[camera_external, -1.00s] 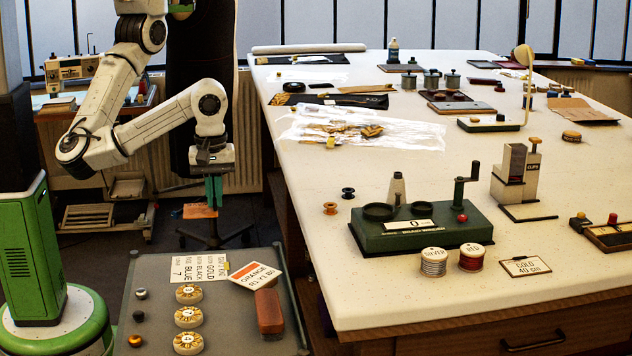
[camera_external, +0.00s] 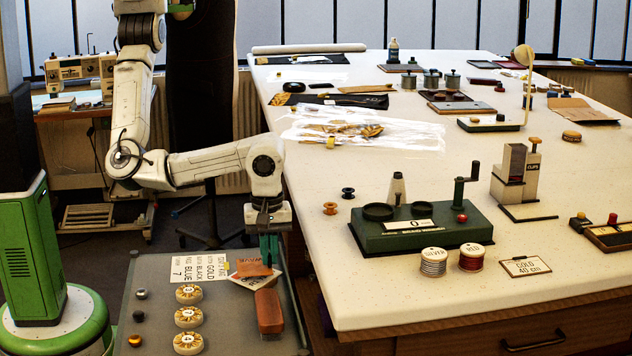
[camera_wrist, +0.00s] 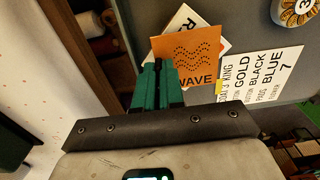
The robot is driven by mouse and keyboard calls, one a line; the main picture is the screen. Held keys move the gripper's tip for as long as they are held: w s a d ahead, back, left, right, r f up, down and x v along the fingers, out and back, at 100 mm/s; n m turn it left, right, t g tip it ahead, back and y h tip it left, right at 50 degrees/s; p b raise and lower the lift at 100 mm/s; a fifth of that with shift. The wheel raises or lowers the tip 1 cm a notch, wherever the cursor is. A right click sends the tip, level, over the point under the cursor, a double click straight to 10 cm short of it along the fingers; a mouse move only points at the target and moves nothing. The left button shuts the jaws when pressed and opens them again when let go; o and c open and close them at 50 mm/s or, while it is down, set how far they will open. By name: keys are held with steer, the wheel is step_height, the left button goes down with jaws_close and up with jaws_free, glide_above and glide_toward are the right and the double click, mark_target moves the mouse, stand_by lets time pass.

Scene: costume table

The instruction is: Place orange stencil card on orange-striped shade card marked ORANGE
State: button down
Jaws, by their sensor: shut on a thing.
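My gripper (camera_external: 269,260) is shut on the edge of the orange stencil card (camera_external: 252,268). In the wrist view the stencil card (camera_wrist: 187,52) shows wavy rows of holes and the word WAVE, beyond the green fingertips (camera_wrist: 158,70). The shade card marked ORANGE (camera_external: 241,281) lies on the grey cart top, largely hidden by the stencil card. In the wrist view a white corner of the shade card (camera_wrist: 184,17) shows past the stencil card. The stencil card overlaps it in both views; I cannot tell whether they touch.
A white list card (camera_external: 198,267) lies left of the shade card. A reddish-brown block (camera_external: 269,312) sits just in front of it. Several round gold-patterned discs (camera_external: 188,317) and small knobs stand on the cart's left. The long white table (camera_external: 330,260) is to the right.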

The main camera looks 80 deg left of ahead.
steer(key=shift+f, duration=0.8)
steer(key=shift+f, duration=0.15)
steer(key=c, duration=1.2)
jaws_free()
steer(key=shift+c, duration=0.2)
step_height(320, 180, up, 12)
